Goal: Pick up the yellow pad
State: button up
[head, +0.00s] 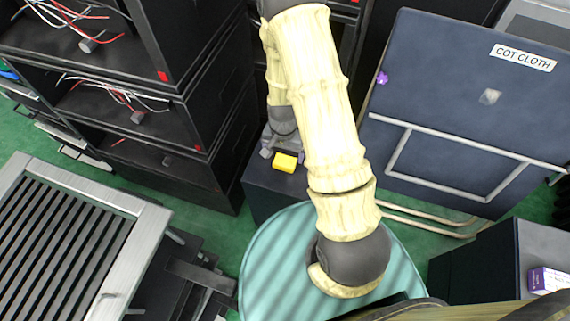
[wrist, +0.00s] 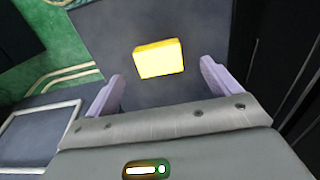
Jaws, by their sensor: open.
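The yellow pad (head: 285,162) is a small bright yellow block on top of a low dark cabinet (head: 262,190), beside my gripper. In the wrist view the yellow pad (wrist: 159,58) lies on the dark grey top, ahead of and between the two fingers. My gripper (wrist: 161,88) is open, its pale purple fingers set wider than the pad, with nothing between them. In the head view my gripper (head: 283,152) is partly hidden by my arm. I cannot tell its exact height above the surface.
Black open racks with red and white wires (head: 130,100) stand at the left. A dark blue panel labelled COT CLOTH (head: 450,100) with a grey bar stands at the right. A slatted grey unit (head: 60,240) is at lower left. A purple box (head: 548,280) sits at lower right.

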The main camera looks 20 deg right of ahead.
aim_at(285, 161)
jog(key=shift+d+f, duration=0.1)
jog(key=shift+f, duration=0.2)
jog(key=shift+f, duration=0.1)
notch_tip(285, 161, down, 5)
jog(key=shift+w+d+f+b, duration=0.1)
jog(key=shift+d+b, duration=0.05)
jog(key=shift+b, duration=0.6)
jog(key=c, duration=1.1)
jog(key=shift+c, duration=0.2)
